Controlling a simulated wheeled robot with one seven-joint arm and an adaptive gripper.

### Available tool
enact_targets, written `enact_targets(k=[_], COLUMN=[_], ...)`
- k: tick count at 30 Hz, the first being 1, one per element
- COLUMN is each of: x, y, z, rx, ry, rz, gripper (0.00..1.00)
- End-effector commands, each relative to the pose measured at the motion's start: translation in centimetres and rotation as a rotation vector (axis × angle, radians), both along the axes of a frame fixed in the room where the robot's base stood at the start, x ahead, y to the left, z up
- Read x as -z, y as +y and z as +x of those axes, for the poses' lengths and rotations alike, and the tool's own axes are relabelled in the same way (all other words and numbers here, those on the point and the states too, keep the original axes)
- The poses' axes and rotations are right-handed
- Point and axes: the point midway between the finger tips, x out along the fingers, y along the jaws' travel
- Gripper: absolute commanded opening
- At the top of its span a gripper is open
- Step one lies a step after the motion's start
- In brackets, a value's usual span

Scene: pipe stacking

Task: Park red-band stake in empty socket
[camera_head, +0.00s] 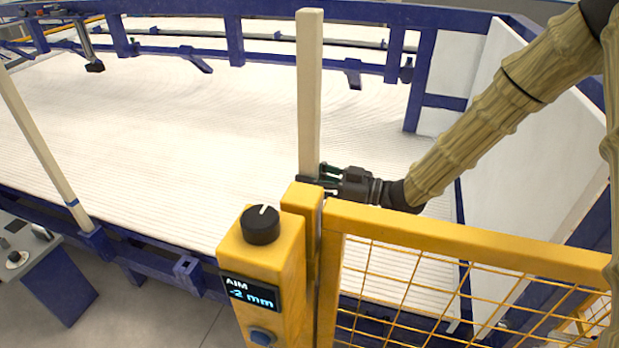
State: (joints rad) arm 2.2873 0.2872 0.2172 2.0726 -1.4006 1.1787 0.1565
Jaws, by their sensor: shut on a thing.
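A pale, square-section stake (309,90) stands upright in the middle of the view. My gripper (311,181) reaches in from the right and is shut on it, low on the part that shows. The stake's lower end is hidden behind a yellow post, so no red band shows and I cannot tell what is beneath it. A second pale stake (40,145) with a blue band leans at the left, its foot in a blue socket (97,241). Another blue square socket (187,266) on the rail looks empty.
A yellow post (262,255) with a black knob and a display reading "AIM -2 mm" stands in front. A yellow mesh gate (430,232) fills the lower right. A wide whitish ribbed bed (200,120) lies behind, inside blue framing. White panels (520,150) stand at right.

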Motion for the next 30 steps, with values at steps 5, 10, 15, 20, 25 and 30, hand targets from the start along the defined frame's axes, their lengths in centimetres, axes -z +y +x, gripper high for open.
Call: enact_targets(k=[5,10,15,20,25,30], x=[-0.14,-0.13,-0.09,-0.03,-0.03,-0.03], y=[0.05,-0.01,-0.30,-0.53,-0.52,-0.52], z=[0.04,0.00,-0.16,-0.29,-0.30,-0.30], rx=[-0.001,-0.001,-0.001,-0.001,-0.001,-0.001], ry=[-0.002,-0.002,-0.002,-0.003,-0.003,-0.002], rz=[0.002,0.002,0.002,0.001,0.001,0.002], gripper=[0.00,0.00,0.00,0.00,0.00,0.00])
